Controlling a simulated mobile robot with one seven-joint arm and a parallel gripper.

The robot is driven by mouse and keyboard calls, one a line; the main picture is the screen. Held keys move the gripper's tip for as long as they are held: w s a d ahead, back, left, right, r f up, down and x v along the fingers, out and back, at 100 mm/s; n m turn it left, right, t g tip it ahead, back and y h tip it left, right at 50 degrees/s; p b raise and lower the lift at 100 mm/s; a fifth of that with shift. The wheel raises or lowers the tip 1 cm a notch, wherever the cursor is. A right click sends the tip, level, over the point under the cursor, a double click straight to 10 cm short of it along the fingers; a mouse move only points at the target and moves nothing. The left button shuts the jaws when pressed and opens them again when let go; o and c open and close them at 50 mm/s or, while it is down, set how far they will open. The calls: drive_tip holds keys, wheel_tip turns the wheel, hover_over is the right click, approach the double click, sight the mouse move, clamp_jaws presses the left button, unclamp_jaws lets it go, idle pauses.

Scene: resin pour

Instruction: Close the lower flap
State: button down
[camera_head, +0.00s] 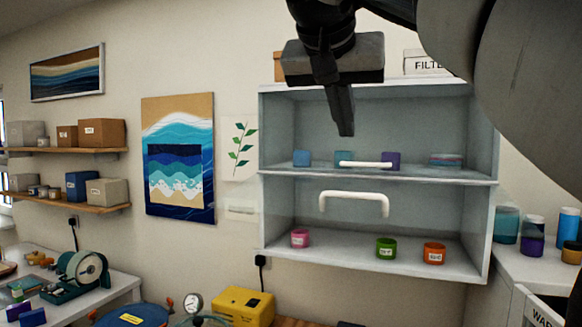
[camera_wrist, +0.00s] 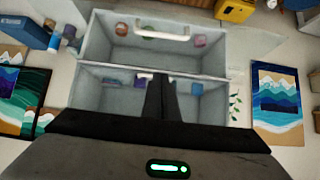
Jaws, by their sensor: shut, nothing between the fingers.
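The grey cabinet (camera_head: 478,215) on the wall has an upper and a lower compartment, and their insides show. The lower flap's white handle (camera_head: 354,204) stands out in front of the lower compartment; it also shows in the wrist view (camera_wrist: 150,33). The flap's panel cannot be clearly made out, nor its exact angle. A smaller white handle (camera_head: 365,164) is at the bottom of the upper compartment. My gripper (camera_head: 346,132) is shut and empty, pointing down in front of the upper compartment, above both handles and apart from them. Its fingers (camera_wrist: 161,80) show in the wrist view.
Pink (camera_head: 299,238), green (camera_head: 386,248) and orange (camera_head: 434,253) jars stand in the lower compartment. Blue and purple items sit in the upper one. A yellow box (camera_head: 243,306) is below left, and bottles (camera_head: 507,225) stand on a counter at right.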

hover_over(350, 218)
drive_tip(key=w, duration=0.2)
drive_tip(key=f, duration=0.6)
drive_tip(key=shift+s+d+f, duration=0.15)
drive_tip(key=shift+s+d, duration=0.1)
drive_tip(key=shift+d, duration=0.1)
drive_tip(key=shift+s+a+f+b, duration=0.15)
drive_tip(key=shift+s+f+b, duration=0.15)
drive_tip(key=shift+f, duration=0.3)
drive_tip(key=shift+s+a+f+b, duration=0.15)
drive_tip(key=shift+s+f, duration=0.1)
drive_tip(key=shift+f, duration=0.35)
drive_tip(key=shift+s+a+f, duration=0.1)
drive_tip(key=shift+s+f, duration=0.15)
drive_tip(key=shift+f, duration=0.3)
